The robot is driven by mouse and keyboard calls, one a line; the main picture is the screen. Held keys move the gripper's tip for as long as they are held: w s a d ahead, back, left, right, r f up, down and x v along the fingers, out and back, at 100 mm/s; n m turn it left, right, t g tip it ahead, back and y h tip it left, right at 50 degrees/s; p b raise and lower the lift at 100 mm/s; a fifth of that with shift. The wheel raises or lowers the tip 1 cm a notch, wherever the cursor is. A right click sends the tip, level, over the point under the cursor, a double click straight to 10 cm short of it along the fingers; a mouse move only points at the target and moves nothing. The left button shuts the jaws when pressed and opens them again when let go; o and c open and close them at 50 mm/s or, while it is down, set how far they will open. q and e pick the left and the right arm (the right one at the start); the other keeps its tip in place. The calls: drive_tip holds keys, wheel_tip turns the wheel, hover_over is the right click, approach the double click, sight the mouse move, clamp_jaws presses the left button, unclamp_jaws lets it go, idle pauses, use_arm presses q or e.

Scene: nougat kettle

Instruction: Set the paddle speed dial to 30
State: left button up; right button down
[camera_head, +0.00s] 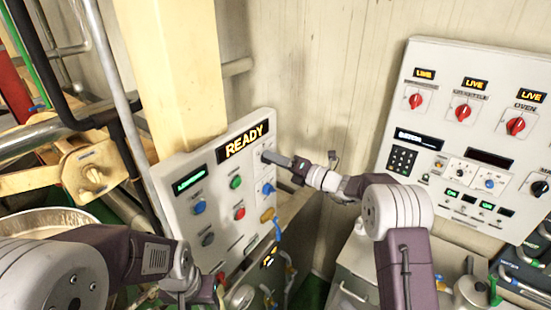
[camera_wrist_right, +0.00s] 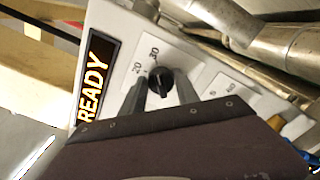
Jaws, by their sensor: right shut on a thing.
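The paddle speed dial is a black knob (camera_wrist_right: 160,82) on a white plate in the right wrist view, with the numbers 20 and 30 printed along its upper left side. I cannot tell exactly which number it points to. My right gripper (camera_wrist_right: 162,92) is shut on the knob, one grey finger on each side. In the head view the right gripper (camera_head: 268,158) reaches the upper right of the control panel (camera_head: 222,170) and hides the knob. My left arm comes in at the lower left; its gripper's fingers cannot be made out.
The panel carries a READY display (camera_head: 244,139), a green display (camera_head: 189,180) and coloured buttons. A second panel (camera_head: 440,80) with red rotary switches stands at the right. Pipes and a yellow column crowd the left. Hoses hang below the panel.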

drive_tip(key=shift+w+r, duration=0.1)
drive_tip(key=shift+r, duration=0.25)
drive_tip(key=c, duration=1.2)
unclamp_jaws()
drive_tip(key=shift+o, duration=1.4)
drive_tip(key=shift+a+f, duration=0.1)
drive_tip(key=shift+f, duration=0.1)
drive_tip(key=b+v, duration=0.3)
drive_tip(key=v, duration=0.6)
